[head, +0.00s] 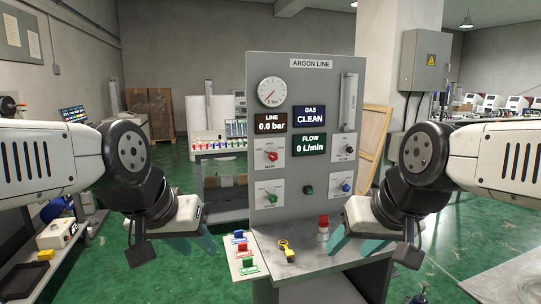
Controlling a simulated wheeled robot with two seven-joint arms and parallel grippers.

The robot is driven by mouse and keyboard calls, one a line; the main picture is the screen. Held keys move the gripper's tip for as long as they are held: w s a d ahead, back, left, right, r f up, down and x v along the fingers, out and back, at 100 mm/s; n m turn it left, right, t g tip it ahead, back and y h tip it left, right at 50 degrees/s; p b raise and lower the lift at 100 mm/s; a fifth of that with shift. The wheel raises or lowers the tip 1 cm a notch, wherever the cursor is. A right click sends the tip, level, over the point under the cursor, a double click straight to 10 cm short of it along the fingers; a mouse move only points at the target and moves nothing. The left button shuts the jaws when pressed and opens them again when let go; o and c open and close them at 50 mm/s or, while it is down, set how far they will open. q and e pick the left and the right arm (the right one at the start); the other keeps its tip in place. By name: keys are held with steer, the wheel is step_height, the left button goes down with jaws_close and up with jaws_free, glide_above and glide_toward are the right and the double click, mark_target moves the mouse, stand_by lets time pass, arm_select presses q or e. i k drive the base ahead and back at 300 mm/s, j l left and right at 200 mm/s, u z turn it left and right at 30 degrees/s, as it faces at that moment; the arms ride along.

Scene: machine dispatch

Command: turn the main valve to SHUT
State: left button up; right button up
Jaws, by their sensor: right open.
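The grey ARGON LINE panel (260,105) stands upright in the middle of the head view. The main valve (271,155) is a red knob on a white plate at the panel's left, with a label that seems to read MAIN below it. Its small position marks are too small to read. My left gripper (196,245) is open and empty, low and to the left of the panel, apart from the valve. My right gripper (356,246) is open and empty, low at the panel's right side, near the shelf. Nothing covers the main valve.
Below the main valve is a green knob (270,197); a black knob (346,151) and a blue knob (346,188) are at right. Space before the panel face is clear.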

mark_target(273, 157)
steer(key=l, duration=0.6)
steer(key=i+l, duration=0.1)
steer(key=l, duration=0.55)
steer(key=i+u, duration=0.05)
